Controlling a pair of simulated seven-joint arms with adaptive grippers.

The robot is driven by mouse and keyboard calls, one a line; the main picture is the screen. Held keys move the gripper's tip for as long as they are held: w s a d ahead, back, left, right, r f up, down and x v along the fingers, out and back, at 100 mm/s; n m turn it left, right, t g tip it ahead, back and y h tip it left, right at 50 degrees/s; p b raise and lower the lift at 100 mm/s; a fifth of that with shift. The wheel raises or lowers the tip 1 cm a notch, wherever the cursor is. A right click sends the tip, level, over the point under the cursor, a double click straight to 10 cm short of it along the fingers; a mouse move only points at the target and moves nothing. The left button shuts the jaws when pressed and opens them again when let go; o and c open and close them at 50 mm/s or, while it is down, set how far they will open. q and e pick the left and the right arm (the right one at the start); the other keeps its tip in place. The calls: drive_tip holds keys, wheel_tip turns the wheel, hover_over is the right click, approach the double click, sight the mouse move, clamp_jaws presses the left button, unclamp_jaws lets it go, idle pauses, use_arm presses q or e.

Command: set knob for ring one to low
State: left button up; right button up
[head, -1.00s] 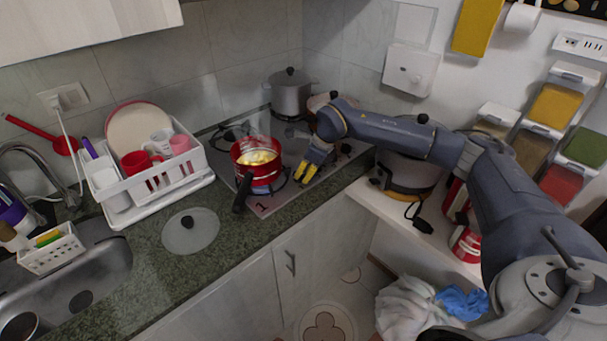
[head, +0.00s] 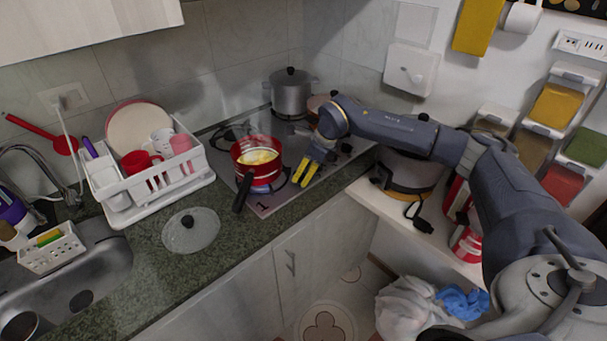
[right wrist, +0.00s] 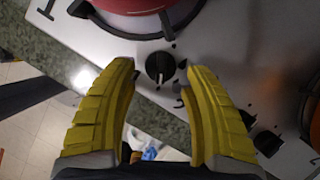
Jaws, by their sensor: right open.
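A dark round knob (right wrist: 160,66) with a pale pointer mark sits on the steel stove top (head: 264,205) near its front edge in the right wrist view. My right gripper (right wrist: 163,72) is open, with its yellow fingertips on either side of this knob; I cannot tell whether they touch it. In the head view my right gripper (head: 305,174) is over the stove's front right part and hides the knob. A red pot (head: 257,163) with yellow contents stands on the burner near the printed "1". The pot's base also shows in the right wrist view (right wrist: 140,5). My left gripper is not in view.
Another dark knob (right wrist: 268,143) lies to the lower right in the right wrist view. A grey lidded pot (head: 290,94) stands at the back of the stove. A glass lid (head: 190,230) lies on the counter, and a white dish rack (head: 150,185) stands left.

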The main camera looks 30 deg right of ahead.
drive_tip(key=v, duration=0.7)
drive_tip(key=shift+s, duration=0.1)
idle(0.4)
